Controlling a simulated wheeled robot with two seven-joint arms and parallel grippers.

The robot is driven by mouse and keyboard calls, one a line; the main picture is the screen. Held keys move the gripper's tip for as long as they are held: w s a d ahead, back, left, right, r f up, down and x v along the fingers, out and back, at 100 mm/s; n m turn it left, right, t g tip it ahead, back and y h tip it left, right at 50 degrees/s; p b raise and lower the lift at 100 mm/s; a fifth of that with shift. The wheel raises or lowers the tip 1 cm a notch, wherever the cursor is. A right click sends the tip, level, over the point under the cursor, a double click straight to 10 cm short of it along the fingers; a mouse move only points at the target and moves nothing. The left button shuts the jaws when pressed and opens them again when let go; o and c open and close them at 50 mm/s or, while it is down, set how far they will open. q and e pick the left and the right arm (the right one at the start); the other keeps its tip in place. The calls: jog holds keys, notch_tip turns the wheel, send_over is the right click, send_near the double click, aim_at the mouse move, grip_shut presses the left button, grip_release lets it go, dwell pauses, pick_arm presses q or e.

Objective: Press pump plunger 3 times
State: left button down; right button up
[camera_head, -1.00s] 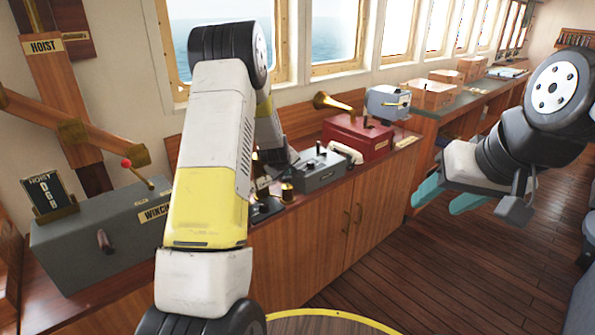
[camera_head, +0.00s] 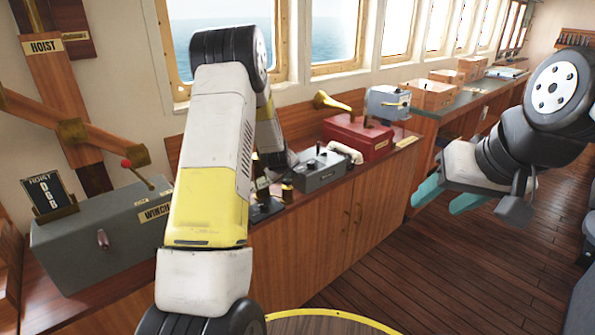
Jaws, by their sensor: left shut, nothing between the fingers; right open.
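My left arm rises in front of the counter and bends down behind its own yellow and white link. My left gripper (camera_head: 263,183) is shut and empty, low over the counter, partly hidden by that link. My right gripper (camera_head: 468,196), with teal fingers, is open and empty over the floor at right, away from the counter.
A grey winch box (camera_head: 100,235) with a red-knobbed lever stands at left. A grey lever box (camera_head: 320,170), a red box (camera_head: 358,136) and a brass horn (camera_head: 330,102) stand right of the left gripper. Cardboard boxes (camera_head: 430,95) sit farther back. The wooden floor (camera_head: 400,270) is open.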

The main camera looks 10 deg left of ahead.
aim_at(287, 181)
pick_arm(q)
jog(key=shift+f, duration=0.35)
jog(key=shift+r, duration=0.1)
dwell(0.4)
jog(key=shift+r, duration=1.9)
jog(key=shift+r, duration=0.1)
jog(key=shift+r, duration=2.4)
notch_tip(287, 181, up, 4)
jog(key=shift+f, duration=0.1)
jog(key=shift+f, duration=0.1)
